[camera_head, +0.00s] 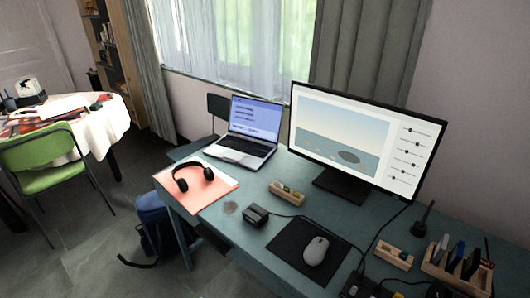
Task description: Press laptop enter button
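An open laptop (248,131) stands near the far left end of the teal desk (262,208). Its screen is lit with several lines of text. Its keyboard (240,146) faces toward me, but single keys, including the enter key, are too small to tell apart. Neither of my grippers is in view.
A large monitor (362,136) stands right of the laptop. Black headphones (194,176) lie on pinkish paper left of a small black box (255,215). A mouse (316,251) sits on a dark mat. A blue backpack (152,222) is on the floor beside the desk.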

